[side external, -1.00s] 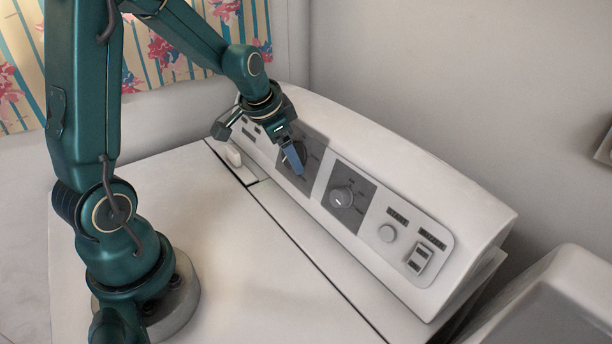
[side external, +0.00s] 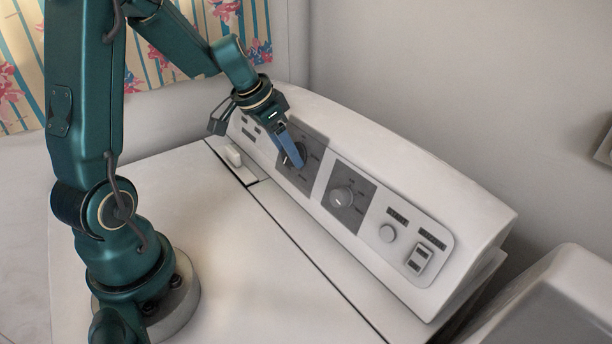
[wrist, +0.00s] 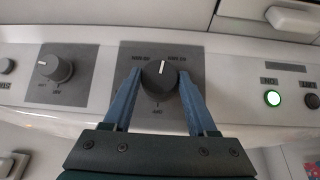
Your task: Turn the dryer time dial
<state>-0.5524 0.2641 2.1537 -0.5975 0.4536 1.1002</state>
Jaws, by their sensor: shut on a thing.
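The dryer time dial (wrist: 160,77) is a dark round knob with a white pointer line on a grey square plate (wrist: 190,50) of the control panel. In the wrist view its pointer stands nearly upright, leaning slightly right. My gripper (wrist: 160,82) has one blue finger on each side of the dial and is shut on it. In the side view my gripper (side external: 296,161) reaches down to the left dial plate (side external: 318,145), and its fingers and wrist hide part of the dial.
A second dial (side external: 342,197) sits right of it on the panel, with a round button (side external: 388,233) and a rocker switch (side external: 420,257) further right. A small white block (side external: 234,155) lies left.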

